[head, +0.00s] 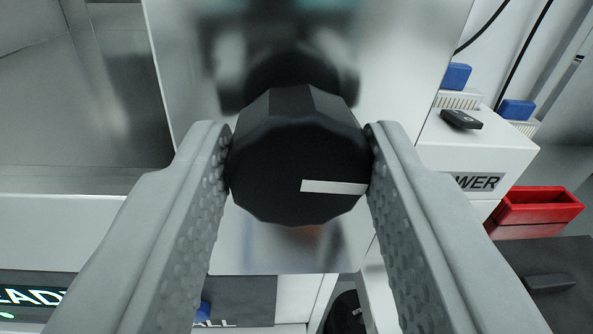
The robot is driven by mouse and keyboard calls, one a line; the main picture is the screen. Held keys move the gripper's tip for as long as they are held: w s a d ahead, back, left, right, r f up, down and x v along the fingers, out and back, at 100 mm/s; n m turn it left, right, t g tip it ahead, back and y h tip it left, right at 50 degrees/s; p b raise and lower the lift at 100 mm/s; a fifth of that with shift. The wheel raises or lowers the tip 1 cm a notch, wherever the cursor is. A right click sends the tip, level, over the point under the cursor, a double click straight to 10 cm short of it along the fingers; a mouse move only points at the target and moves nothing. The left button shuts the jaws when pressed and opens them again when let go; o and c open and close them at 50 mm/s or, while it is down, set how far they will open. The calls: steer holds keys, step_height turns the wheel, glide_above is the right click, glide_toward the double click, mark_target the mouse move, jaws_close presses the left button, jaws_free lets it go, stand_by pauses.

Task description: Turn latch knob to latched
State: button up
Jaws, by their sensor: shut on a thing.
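The latch knob (285,165) is a black, many-sided knob with a white pointer line (334,187) on its face. The line points to the right in the head view. The knob stands out from a shiny metal panel (405,70), which mirrors it dimly. My gripper (299,160) has one grey, dimpled finger on each side of the knob and is shut on it. The fingertips touch its left and right sides. No latch position marks show around the knob.
At right are a white box with a partly hidden "WER" label (478,182), a small black object (461,119), blue-topped connectors (456,76) and a red bin (537,207). Another black knob (346,314) is low down. A lit display (35,296) is at lower left.

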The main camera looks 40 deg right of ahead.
steer(key=m, duration=0.4)
steer(key=shift+r, duration=0.1)
steer(key=m, duration=0.4)
steer(key=shift+d+y, duration=0.1)
steer(key=shift+y, duration=0.2)
steer(key=m, duration=0.4)
steer(key=shift+s+m+y, duration=0.1)
steer(key=shift+m+y, duration=0.2)
steer(key=shift+m, duration=1.8)
steer(key=o, duration=1)
steer(key=shift+d, duration=0.1)
steer(key=v, duration=1.7)
steer(key=shift+s, duration=0.2)
